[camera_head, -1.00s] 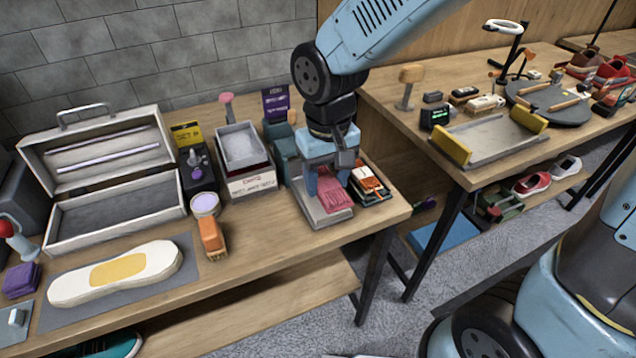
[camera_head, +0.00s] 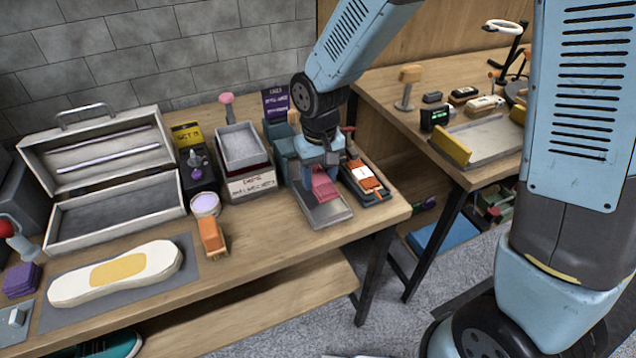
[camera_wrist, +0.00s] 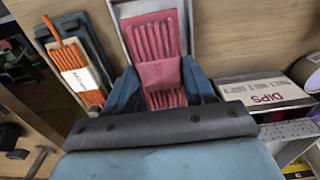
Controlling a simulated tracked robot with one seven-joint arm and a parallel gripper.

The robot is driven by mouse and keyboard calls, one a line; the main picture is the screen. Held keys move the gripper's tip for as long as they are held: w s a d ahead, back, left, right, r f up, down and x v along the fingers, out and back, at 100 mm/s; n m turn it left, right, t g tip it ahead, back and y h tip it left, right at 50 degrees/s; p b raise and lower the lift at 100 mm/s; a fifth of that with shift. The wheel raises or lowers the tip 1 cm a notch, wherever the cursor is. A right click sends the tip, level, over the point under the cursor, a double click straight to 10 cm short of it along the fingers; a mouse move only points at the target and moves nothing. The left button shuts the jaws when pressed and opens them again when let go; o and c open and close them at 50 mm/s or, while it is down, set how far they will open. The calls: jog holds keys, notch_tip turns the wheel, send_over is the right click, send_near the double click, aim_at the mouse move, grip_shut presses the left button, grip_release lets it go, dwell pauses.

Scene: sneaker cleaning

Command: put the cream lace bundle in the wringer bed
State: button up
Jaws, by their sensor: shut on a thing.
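My gripper (camera_head: 318,172) is shut on a pinkish-red ribbed bundle (camera_head: 324,187) with a band around its middle; it also shows between the fingers in the wrist view (camera_wrist: 160,72). No cream lace bundle is visible. The bundle is over the back part of a shallow grey metal tray (camera_head: 330,214), which appears to be the wringer bed. Whether the bundle touches the tray floor I cannot tell. The front of the tray is bare. A teal block (camera_head: 284,150) stands behind the tray, partly hidden by my gripper.
The table front near the tray is clear.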

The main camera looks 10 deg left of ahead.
aim_at(319, 178)
jog(key=shift+f, duration=1.5)
jog(key=shift+f, duration=0.1)
jog(key=o, duration=1.1)
notch_tip(319, 178, up, 12)
jog(key=shift+r, duration=0.1)
jog(key=s+d+r+m+t, duration=0.2)
jog(key=d+r, duration=0.5)
jog(key=d, duration=0.4)
jog(key=s+d+r+m+t, duration=0.2)
jog(key=d+r, duration=0.5)
jog(key=d, duration=0.5)
jog(key=shift+s+d+r+m+t, duration=0.25)
jog(key=shift+s+d+r+m, duration=0.15)
jog(key=shift+s+d, duration=0.8)
jog(key=shift+s+d+r+m+t, duration=0.3)
jog(key=shift+s+d+m, duration=0.1)
jog(key=shift+s+d, duration=0.75)
jog(key=shift+s+d+r+m+t, duration=0.3)
jog(key=shift+s+d+m, duration=0.1)
jog(key=shift+s+d, duration=0.8)
